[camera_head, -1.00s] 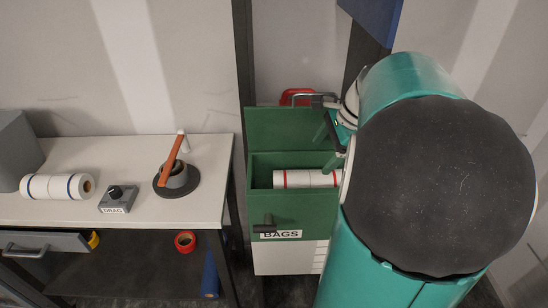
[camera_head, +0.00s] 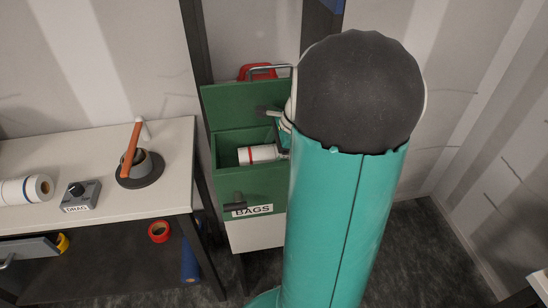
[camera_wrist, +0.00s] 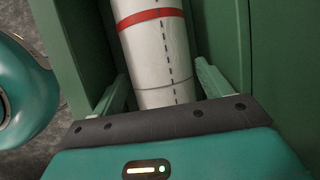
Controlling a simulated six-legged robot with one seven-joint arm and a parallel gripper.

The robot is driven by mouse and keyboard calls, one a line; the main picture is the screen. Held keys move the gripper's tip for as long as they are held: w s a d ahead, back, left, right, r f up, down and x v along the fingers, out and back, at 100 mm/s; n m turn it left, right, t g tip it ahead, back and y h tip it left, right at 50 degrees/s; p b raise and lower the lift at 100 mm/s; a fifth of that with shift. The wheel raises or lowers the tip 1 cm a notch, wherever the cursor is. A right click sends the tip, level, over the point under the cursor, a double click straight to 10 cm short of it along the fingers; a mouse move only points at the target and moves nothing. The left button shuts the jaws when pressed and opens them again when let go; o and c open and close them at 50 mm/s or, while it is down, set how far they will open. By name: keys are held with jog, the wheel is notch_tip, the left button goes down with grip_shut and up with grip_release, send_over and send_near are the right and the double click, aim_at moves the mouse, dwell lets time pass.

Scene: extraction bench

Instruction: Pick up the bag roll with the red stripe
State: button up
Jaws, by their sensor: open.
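The bag roll with the red stripe (camera_head: 258,154) is white and lies inside the open green BAGS box (camera_head: 268,203). In the wrist view the roll (camera_wrist: 158,55) runs away from me, with a red band and a dashed dark line along it. My gripper (camera_wrist: 163,72) is open, with one green finger on each side of the roll's near end. I cannot tell whether the fingers touch it. In the head view my arm hides most of the gripper and the right part of the roll.
The box's green walls stand close on both sides of my gripper. A bench (camera_head: 95,213) to the left bears a blue-striped roll (camera_head: 22,190), a DRAG knob box (camera_head: 81,195) and an orange-handled tool (camera_head: 133,150). A red tape roll (camera_head: 159,231) is below.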

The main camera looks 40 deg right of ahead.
jog(key=shift+x, duration=0.9)
jog(key=c, duration=0.8)
